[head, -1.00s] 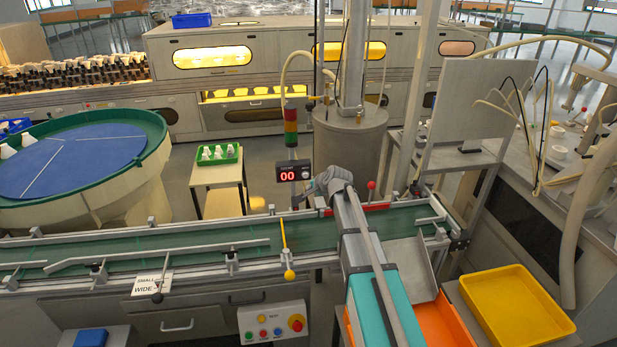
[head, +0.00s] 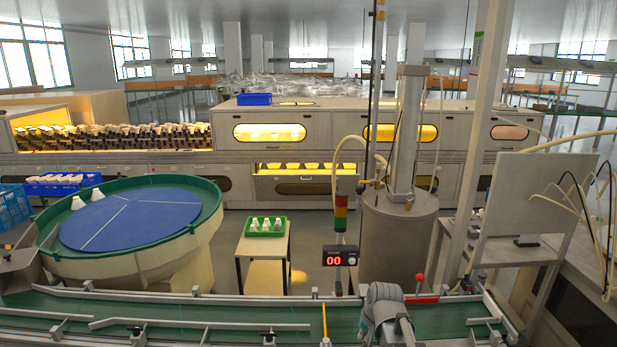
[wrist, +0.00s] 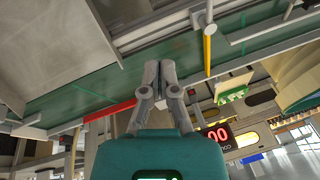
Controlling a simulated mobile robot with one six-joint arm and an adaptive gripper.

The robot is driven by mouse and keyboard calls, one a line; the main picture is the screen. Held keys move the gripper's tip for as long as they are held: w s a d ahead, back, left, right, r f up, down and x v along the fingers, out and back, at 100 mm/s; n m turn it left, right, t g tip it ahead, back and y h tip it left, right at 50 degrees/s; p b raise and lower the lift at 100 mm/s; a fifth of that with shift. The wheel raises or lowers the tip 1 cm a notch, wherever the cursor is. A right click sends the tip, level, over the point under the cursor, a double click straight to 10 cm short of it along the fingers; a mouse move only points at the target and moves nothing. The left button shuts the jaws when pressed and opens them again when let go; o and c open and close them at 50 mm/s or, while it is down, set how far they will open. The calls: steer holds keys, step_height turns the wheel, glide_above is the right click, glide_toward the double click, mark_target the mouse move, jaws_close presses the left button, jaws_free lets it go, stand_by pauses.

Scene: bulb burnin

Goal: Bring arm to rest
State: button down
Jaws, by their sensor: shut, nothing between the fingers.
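My gripper (wrist: 158,75) shows in the wrist view with its two grey fingers together and nothing between them. Behind the fingers lies the green conveyor belt (wrist: 95,85). In the head view my arm's end (head: 385,312) rises at the bottom, right of the middle, in front of the conveyor (head: 240,312). The fingertips are not clear in the head view, and the rest of the arm is below the picture.
A yellow lever (head: 325,322) stands on the conveyor left of my arm, and a red-knobbed lever (head: 419,280) to its right. Behind are a red counter display (head: 339,256), a grey tank (head: 398,235), a green tray (head: 265,227) of bulbs and a round blue table (head: 130,220).

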steer(key=s+d+n+g+h+p, duration=0.1)
steer(key=s+n+g, duration=0.2)
steer(key=s, duration=0.8)
steer(key=shift+s+d+r+h, duration=0.25)
steer(key=shift+s+r+h, duration=0.05)
steer(key=shift+r+h, duration=0.1)
stand_by(0.3)
